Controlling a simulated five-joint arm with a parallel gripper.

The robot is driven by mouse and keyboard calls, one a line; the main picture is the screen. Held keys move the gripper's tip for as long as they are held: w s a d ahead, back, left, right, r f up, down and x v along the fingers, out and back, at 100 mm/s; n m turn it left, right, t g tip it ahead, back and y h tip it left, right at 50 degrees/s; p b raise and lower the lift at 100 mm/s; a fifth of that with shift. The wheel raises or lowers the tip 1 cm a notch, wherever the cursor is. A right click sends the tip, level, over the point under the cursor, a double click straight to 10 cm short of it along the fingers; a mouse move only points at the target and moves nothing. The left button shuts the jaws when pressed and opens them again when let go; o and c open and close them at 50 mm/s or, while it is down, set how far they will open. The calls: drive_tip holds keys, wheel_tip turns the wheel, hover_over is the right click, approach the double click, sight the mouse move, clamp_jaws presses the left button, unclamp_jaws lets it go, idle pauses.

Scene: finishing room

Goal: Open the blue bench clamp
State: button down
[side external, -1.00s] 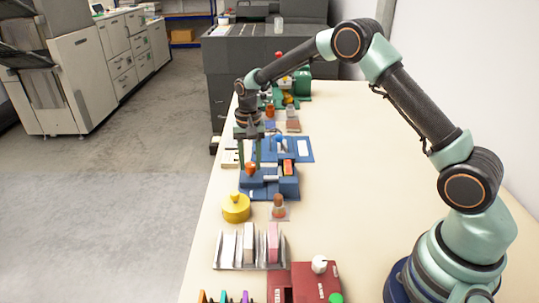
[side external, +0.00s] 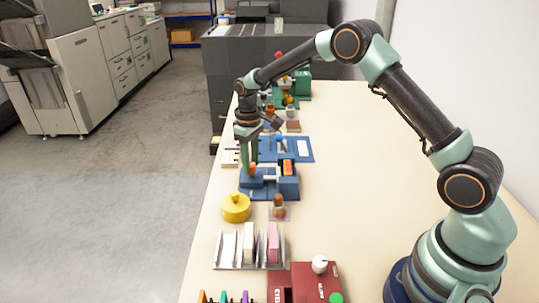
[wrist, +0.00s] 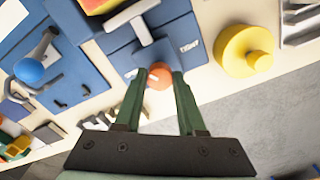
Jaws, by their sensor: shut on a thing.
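The blue bench clamp (side external: 288,187) stands on the bench near its left edge in the side view. It has a blue body, a pale metal bar and an orange knob at its left end. In the wrist view the clamp (wrist: 177,35) fills the upper middle, and its orange knob (wrist: 159,76) lies between my fingertips. My gripper (side external: 249,167) points down at the knob end, with its green fingers shut on the knob. The fingers (wrist: 158,77) hide part of the knob's sides.
A yellow round knobbed piece (side external: 236,208) and a small brown-topped stamp (side external: 279,207) stand nearer the camera. Behind the clamp is a blue plate with a blue ball lever (side external: 279,139). A metal rack (side external: 225,263) and a red box (side external: 318,282) are at the front.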

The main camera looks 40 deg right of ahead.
sight(251, 164)
drive_tip(key=n, duration=0.5)
drive_tip(key=shift+d+r+n, duration=0.1)
drive_tip(key=shift+n, duration=0.2)
drive_tip(key=n, duration=0.5)
drive_tip(key=shift+w+n, duration=0.1)
drive_tip(key=shift+n, duration=0.3)
drive_tip(key=c, duration=0.5)
unclamp_jaws()
wheel_tip(251, 164, up, 12)
drive_tip(key=shift+r, duration=0.1)
